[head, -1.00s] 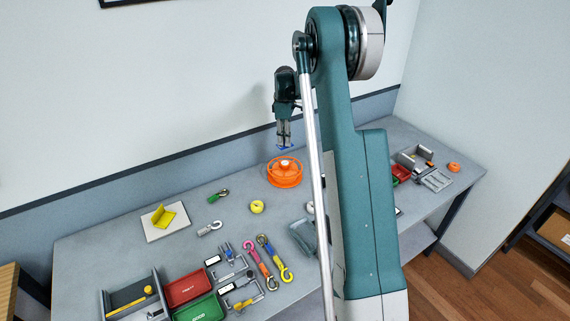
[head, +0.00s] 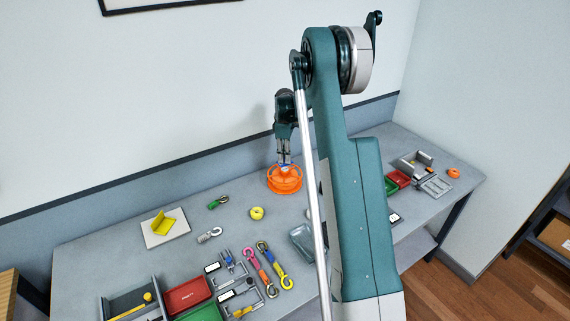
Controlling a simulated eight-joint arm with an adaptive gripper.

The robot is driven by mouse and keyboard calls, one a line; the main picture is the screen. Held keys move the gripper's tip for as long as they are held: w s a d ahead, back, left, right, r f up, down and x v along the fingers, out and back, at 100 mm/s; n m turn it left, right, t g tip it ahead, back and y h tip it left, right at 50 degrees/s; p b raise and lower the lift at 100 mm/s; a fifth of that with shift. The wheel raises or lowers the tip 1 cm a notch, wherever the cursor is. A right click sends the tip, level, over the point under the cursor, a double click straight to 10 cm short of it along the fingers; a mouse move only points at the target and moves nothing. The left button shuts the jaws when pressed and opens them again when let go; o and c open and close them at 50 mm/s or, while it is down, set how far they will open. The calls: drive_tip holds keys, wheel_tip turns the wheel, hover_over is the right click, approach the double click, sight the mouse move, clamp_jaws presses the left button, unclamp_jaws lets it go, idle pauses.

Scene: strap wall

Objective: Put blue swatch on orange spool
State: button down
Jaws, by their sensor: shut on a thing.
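The orange spool (head: 284,183) stands on the grey table near the wall, in the middle of the head view. My gripper (head: 284,160) points down right over the spool's centre. It is shut on the blue swatch (head: 284,167), which shows as a small blue patch between the fingertips, at the top of the spool. The swatch is mostly hidden by the fingers. I cannot tell whether it touches the spool.
A yellow ring (head: 257,213) and a green-handled clip (head: 217,202) lie left of the spool. Several hooks, clamps and a red tray (head: 186,294) fill the front. A clear grey container (head: 302,240) stands in front of the spool. Bare table lies around the spool's left.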

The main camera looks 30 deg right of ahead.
drive_tip(key=shift+f, duration=1.85)
drive_tip(key=shift+f, duration=0.15)
drive_tip(key=c, duration=2.5)
unclamp_jaws()
drive_tip(key=shift+o, duration=0.2)
drive_tip(key=shift+r, duration=0.2)
wheel_tip(320, 180, up, 12)
drive_tip(key=shift+b, duration=0.3)
drive_tip(key=shift+a, duration=0.1)
